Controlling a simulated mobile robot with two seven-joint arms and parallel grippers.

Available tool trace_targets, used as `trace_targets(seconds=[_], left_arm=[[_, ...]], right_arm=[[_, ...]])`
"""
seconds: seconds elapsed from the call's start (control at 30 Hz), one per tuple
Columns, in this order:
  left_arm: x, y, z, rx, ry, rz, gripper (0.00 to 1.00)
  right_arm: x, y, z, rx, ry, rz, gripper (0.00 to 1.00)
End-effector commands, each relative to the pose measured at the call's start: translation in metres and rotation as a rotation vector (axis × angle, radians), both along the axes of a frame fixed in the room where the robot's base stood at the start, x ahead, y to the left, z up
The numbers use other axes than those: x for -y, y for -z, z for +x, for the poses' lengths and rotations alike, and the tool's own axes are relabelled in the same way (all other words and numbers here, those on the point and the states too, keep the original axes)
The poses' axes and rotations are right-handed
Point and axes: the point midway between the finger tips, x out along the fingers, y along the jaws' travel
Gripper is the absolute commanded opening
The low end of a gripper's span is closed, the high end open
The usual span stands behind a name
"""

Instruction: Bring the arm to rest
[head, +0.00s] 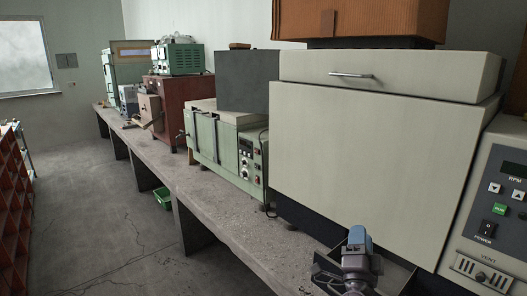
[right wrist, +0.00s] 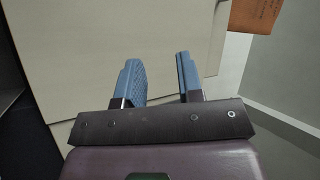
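My right gripper (head: 358,238) is low in the head view, over the front edge of the bench, in front of the large cream cabinet (head: 365,150). In the right wrist view its two blue fingers (right wrist: 160,72) stand apart with nothing between them. The cabinet's pale face (right wrist: 100,40) lies beyond the fingertips; the exact gap cannot be told. My left gripper is in neither view.
The concrete bench (head: 222,205) runs away to the far left, carrying a green instrument (head: 215,140) and a red-brown box (head: 178,105). A panel with buttons (head: 492,210) stands at right. The floor (head: 110,220) left of the bench is mostly clear, with a green crate (head: 162,197) beneath.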

Motion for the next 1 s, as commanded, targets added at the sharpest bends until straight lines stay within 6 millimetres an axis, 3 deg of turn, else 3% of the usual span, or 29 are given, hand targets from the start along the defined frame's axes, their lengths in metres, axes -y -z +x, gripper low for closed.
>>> trace_targets(seconds=[0.17,0.27,0.4,0.6,0.8,1.0], left_arm=[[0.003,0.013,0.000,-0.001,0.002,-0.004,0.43],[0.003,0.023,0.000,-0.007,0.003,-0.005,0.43],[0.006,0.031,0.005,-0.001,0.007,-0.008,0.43],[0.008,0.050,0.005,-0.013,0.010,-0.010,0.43],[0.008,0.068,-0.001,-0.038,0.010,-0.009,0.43],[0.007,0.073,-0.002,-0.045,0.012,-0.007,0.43]], right_arm=[[-0.016,0.067,-0.030,-0.254,-0.109,-0.416,0.34],[-0.013,0.122,-0.062,-0.436,-0.151,-0.637,0.34],[-0.001,0.192,-0.113,-0.658,-0.192,-0.858,0.34],[0.022,0.275,-0.200,-0.905,-0.245,-1.058,0.34],[0.036,0.327,-0.272,-1.037,-0.309,-1.099,0.34],[0.043,0.344,-0.299,-1.094,-0.331,-1.096,0.34]])
